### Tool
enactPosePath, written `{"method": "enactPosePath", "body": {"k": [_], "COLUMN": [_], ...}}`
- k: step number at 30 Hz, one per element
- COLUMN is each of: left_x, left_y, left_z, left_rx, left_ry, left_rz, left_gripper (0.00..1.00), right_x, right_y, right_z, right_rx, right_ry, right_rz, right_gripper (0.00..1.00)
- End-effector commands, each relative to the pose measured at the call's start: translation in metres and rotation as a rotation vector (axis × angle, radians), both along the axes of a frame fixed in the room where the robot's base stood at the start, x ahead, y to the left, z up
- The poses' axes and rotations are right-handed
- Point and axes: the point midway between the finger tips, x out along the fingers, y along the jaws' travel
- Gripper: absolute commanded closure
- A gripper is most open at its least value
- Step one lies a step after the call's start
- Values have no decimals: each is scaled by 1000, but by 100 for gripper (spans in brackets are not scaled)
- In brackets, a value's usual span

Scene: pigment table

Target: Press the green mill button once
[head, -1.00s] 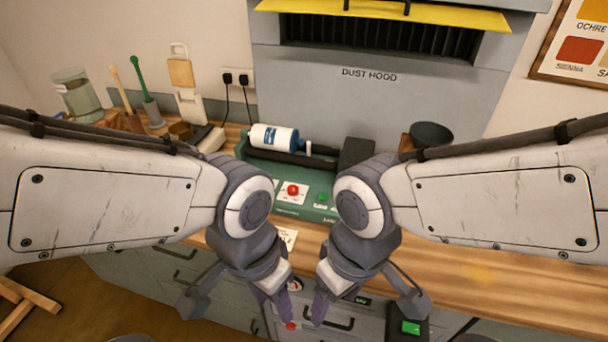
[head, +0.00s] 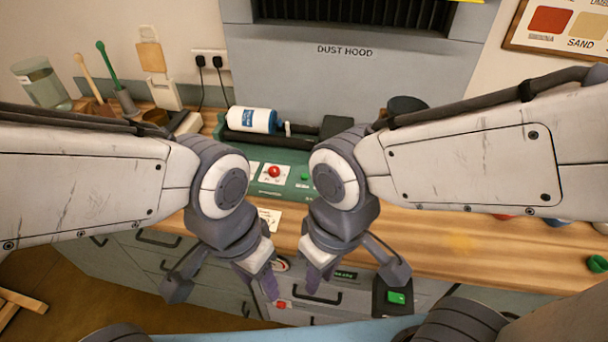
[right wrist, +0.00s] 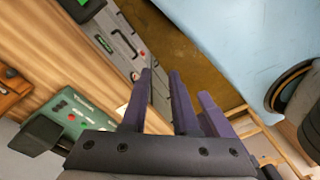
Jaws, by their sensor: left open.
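The green mill (head: 240,157) stands on the wooden bench below the dust hood, with a white and blue jar (head: 252,120) lying on its top. Its front shows a red button (head: 274,171) on a white plate and a small green button (head: 305,177) to the right, close to my right wrist in the picture. The mill also shows in the right wrist view (right wrist: 85,125). My left gripper (head: 264,280) is open and empty in front of the bench. My right gripper (head: 310,272) is beside it, apart from the mill, its purple fingers spread and empty.
A dark box with a larger green button (head: 397,297) is at the drawer front, right of my grippers. Tools and a glass jar (head: 42,85) stand at the back left.

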Motion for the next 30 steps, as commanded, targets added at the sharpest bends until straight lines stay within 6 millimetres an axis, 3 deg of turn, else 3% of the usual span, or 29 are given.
{"method": "enactPosePath", "body": {"k": [2,30], "left_x": [0,0], "left_y": [0,0], "left_z": [0,0], "left_rx": [0,0], "left_ry": [0,0], "left_rz": [0,0], "left_gripper": [50,50], "right_x": [0,0], "right_y": [0,0], "right_z": [0,0], "right_rx": [0,0], "right_ry": [0,0], "right_rz": [0,0], "right_gripper": [100,100]}}
